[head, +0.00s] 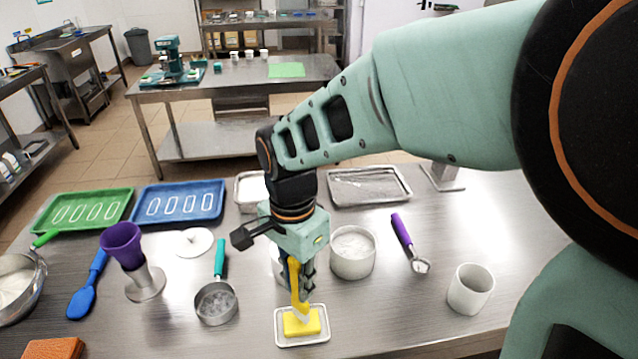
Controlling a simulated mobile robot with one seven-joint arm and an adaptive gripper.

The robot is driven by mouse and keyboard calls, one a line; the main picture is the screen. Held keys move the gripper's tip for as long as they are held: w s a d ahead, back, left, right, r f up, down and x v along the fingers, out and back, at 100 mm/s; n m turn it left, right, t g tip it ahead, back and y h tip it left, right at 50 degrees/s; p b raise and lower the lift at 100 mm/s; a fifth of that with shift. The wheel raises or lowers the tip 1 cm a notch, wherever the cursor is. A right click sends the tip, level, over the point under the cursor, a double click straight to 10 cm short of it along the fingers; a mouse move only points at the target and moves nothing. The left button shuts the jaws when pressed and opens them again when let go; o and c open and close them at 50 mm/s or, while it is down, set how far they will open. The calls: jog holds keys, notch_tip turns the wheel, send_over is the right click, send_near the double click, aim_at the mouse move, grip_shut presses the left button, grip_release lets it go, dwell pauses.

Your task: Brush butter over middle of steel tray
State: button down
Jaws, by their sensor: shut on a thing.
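My gripper (301,281) points down over the front middle of the table. It is shut on a yellow brush (295,278), whose pale bristles reach down to a block of yellow butter (312,325). The bristles appear to touch the top of the butter, though the exact contact is hard to tell. The butter sits in a small pale dish (283,338) near the front edge. A steel tray (405,196) lies flat at the back of the table, right of my wrist. Another light tray (242,202) is partly hidden behind my wrist.
A white tub (352,268) stands close right of my gripper. A teal-handled pan (214,316), a purple funnel (122,243) and green (50,223) and blue (143,217) trays are left.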

jog(key=shift+f+b, duration=0.5)
jog(key=shift+f, duration=0.2)
dwell(1.6)
jog(key=shift+r, duration=0.1)
jog(key=shift+r+p, duration=2.75)
jog(key=shift+r, duration=0.8)
